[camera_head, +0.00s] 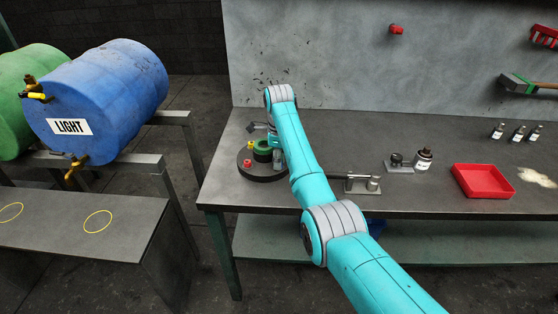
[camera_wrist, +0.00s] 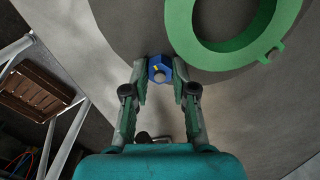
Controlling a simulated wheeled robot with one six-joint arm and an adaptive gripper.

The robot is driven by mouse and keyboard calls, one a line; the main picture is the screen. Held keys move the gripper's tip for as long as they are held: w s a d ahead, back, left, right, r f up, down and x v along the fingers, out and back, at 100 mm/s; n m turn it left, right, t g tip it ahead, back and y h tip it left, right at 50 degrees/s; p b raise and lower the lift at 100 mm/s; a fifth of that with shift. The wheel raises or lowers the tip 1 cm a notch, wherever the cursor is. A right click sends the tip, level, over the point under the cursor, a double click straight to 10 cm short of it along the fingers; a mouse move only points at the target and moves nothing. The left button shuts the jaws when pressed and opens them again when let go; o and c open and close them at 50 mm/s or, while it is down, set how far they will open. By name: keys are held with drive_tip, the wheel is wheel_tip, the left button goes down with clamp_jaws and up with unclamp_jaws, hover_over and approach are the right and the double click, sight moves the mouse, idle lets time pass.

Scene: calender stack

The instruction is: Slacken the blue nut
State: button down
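The blue nut (camera_wrist: 160,70) shows in the wrist view as a blue hexagonal piece with a grey round centre and a small yellow mark. It sits near the edge of a dark round base, beside a green ring (camera_wrist: 186,45). My gripper (camera_wrist: 160,78) has one finger on each side of the nut, and both fingertips appear to touch it. In the head view, the round base (camera_head: 264,179) stands on the bench's left end with the green ring (camera_head: 262,147) on it. There my arm hides the blue nut.
A red nut (camera_head: 247,163) and a yellow piece (camera_head: 250,144) are on the base. Blue (camera_head: 115,95) and green barrels lie at left.

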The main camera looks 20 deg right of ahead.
drive_tip(key=shift+n, duration=0.3)
